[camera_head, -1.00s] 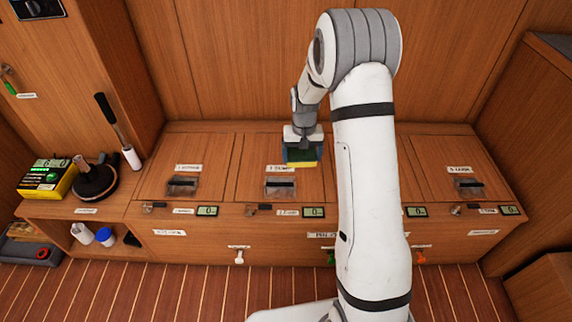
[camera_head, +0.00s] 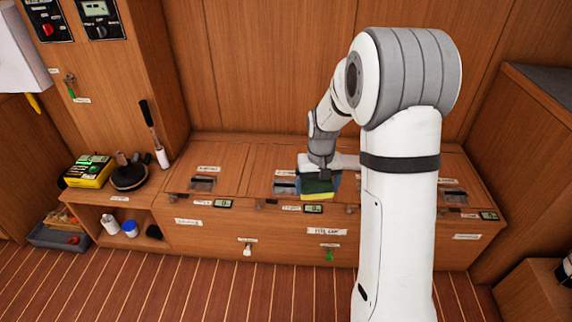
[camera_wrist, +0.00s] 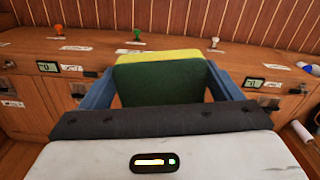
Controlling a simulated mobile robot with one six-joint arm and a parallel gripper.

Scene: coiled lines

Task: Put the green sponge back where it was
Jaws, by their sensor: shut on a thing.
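The green sponge (camera_head: 317,187) has a dark green face and a yellow layer. In the wrist view the sponge (camera_wrist: 160,82) sits between the two blue fingers of my gripper (camera_wrist: 158,88), which is shut on it. In the head view my gripper (camera_head: 320,178) holds the sponge over the front part of the wooden bench top, near the second lid from the left. I cannot tell how high above the bench it is. My arm hides part of the bench to the right.
A grey tray (camera_head: 45,236) with small items stands on the floor at the left. A white cup (camera_head: 110,224) and a blue-lidded cup (camera_head: 130,228) are in the cubby below. The striped floor in front is clear.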

